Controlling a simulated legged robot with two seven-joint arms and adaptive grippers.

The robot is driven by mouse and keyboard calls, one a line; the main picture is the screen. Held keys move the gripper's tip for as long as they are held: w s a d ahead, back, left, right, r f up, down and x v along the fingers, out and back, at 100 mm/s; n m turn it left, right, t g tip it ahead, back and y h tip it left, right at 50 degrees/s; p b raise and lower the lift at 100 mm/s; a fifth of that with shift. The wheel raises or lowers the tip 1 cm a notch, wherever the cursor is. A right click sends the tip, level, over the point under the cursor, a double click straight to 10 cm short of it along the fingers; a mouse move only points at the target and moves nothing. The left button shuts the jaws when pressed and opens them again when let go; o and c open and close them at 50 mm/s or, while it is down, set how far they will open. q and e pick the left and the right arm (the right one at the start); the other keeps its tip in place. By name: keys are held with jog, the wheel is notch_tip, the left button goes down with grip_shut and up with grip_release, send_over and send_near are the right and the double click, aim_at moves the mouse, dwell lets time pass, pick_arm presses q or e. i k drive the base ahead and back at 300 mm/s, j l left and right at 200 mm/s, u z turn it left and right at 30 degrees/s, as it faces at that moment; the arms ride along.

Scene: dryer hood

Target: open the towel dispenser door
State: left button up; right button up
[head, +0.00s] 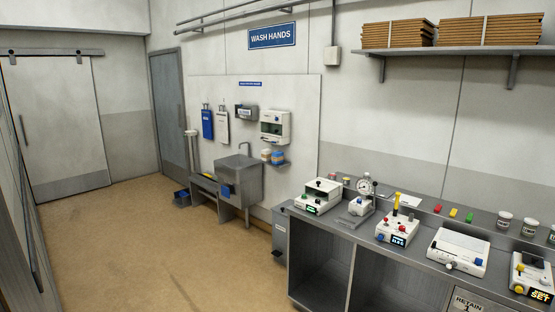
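A white wall box (275,120) with a dark window and a small green mark hangs on the pale wall panel above and right of the sink; it looks like the towel dispenser, though its label is too small to read. Its front looks closed, but details are too small to be certain. A smaller grey box (246,112) with a pale label hangs to its left. Neither of my grippers shows in the head view.
A steel sink (236,180) stands below the boxes, with a small shelf of tubs (274,157) to its right. A grey bin (279,235) and a bench (380,254) with several devices stand at right. The brown floor (130,245) in front is clear.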

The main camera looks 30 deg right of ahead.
aim_at(267, 117)
jog(key=i+l+z, duration=0.2)
jog(key=i+z, duration=0.2)
jog(key=i, duration=0.4)
jog(key=i+j+z, duration=0.1)
jog(key=i+z, duration=0.35)
jog(key=i, duration=0.35)
jog(key=i+u, duration=0.15)
jog(key=i, duration=0.35)
jog(key=i+u, duration=0.15)
jog(key=i, duration=0.3)
jog(key=i+l+u, duration=0.1)
jog(key=i, duration=0.4)
jog(key=i+l+u, duration=0.15)
jog(key=i, duration=0.3)
jog(key=i+l+u, duration=0.15)
jog(key=i, duration=0.35)
jog(key=i+z, duration=0.2)
jog(key=i, duration=0.3)
jog(key=i+j+z, duration=0.2)
jog(key=i, duration=0.25)
